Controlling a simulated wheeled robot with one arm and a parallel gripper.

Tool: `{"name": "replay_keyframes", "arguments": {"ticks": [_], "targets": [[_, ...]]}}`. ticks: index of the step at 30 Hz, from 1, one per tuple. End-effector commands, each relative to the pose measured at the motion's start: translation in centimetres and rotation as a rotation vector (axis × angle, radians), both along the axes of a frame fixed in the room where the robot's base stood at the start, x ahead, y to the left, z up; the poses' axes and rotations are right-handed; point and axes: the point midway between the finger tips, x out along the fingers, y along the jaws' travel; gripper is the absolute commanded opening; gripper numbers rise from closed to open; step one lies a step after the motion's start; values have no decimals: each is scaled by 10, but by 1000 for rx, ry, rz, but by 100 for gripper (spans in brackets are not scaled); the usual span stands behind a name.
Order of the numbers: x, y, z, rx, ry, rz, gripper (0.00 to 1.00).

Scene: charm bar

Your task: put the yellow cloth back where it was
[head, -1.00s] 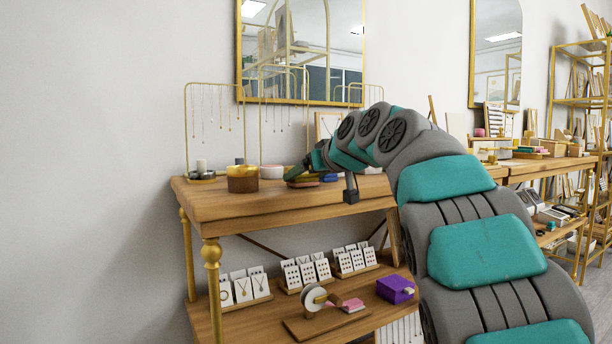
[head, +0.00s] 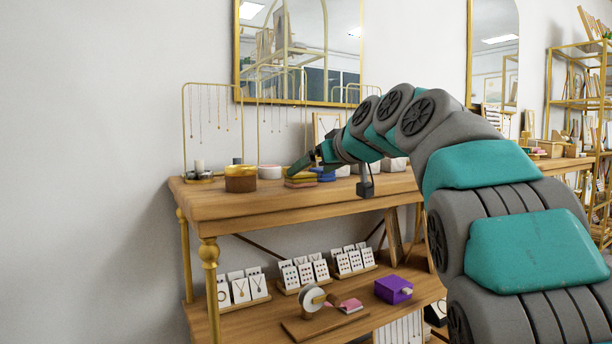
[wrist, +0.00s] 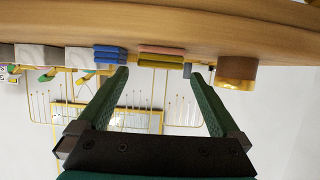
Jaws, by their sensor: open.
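The yellow cloth (head: 300,179) lies folded on top of a pink cloth on the upper wooden shelf in the head view. In the upside-down wrist view the yellow cloth (wrist: 160,64) shows as a flat band against the pink cloth (wrist: 161,50). My gripper (head: 296,169) is just at the stack in the head view, partly hiding it. In the wrist view my gripper (wrist: 160,75) is open and empty, its fingers spread to either side of the stack, which appears beyond the tips.
Folded blue cloths (wrist: 110,54) lie beside the stack. A brown round container (head: 240,182) with a yellow top and a white round box (head: 270,172) stand to its left. Necklace stands rise behind. The lower shelf (head: 260,313) holds jewellery cards and a purple box (head: 393,290).

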Motion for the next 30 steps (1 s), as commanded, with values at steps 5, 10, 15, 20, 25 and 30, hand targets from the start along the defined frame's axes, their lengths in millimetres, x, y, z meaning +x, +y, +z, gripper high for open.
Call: {"name": "replay_keyframes", "arguments": {"ticks": [5, 10, 15, 20, 25, 30], "targets": [[-32, -19, 17, 2, -6, 1, 100], [-51, -33, 26, 1, -3, 0, 100], [-56, -37, 29, 0, -2, 0, 100], [-56, -38, 27, 0, 1, 0, 100], [-64, -44, -1, -2, 78, -28, 100], [-92, -61, -76, -16, 274, -102, 100]]}}
